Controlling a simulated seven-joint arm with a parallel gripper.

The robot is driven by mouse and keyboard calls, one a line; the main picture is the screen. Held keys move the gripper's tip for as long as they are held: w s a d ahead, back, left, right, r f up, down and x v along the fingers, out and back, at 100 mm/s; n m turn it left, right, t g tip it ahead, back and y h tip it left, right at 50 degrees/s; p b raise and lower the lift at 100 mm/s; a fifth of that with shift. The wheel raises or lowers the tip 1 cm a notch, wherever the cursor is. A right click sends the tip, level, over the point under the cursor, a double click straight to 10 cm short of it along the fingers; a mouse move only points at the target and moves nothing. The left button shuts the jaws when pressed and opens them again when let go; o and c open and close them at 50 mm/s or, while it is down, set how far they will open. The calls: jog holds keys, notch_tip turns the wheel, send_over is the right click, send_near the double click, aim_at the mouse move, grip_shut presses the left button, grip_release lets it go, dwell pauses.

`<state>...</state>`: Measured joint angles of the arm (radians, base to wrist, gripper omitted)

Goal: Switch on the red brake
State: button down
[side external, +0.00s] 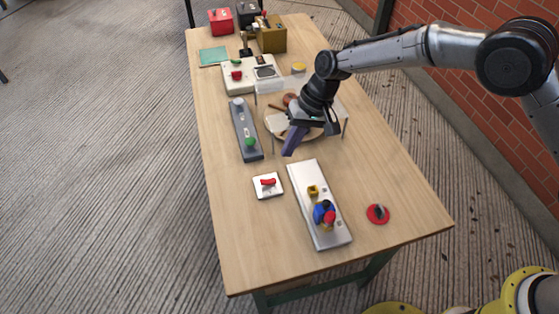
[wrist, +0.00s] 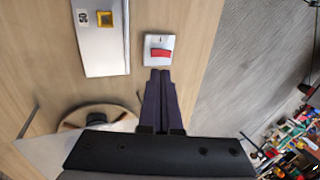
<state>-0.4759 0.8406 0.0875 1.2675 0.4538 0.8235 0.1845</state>
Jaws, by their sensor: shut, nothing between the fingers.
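A red rocker-like switch (side external: 267,182) sits on a small white square plate (side external: 275,193) on the table, left of the long white panel. It also shows in the wrist view (wrist: 160,53), just beyond my fingertips. I cannot tell its on or off position. My gripper (side external: 288,152) has long dark purple fingers pointing down, shut and empty. In the side view it is above the table, on the far side of the switch and apart from it. In the wrist view the closed fingertips (wrist: 160,72) appear close to the plate's near edge.
The long white panel (side external: 306,177) carries a yellow part and blue and red parts. A grey strip with a green knob (side external: 250,142) lies at left. A round wooden tray (side external: 309,137) is behind my gripper. A red disc (side external: 378,214) lies at right.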

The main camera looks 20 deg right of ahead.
aim_at(261, 181)
jog(key=shift+v, duration=1.6)
jog(key=shift+d, duration=0.1)
jog(key=shift+w+a+r+y, duration=0.15)
jog(key=shift+w+a+y, duration=0.2)
jog(key=shift+a+y, duration=0.15)
jog(key=x, duration=1.4)
jog(key=shift+a, duration=0.15)
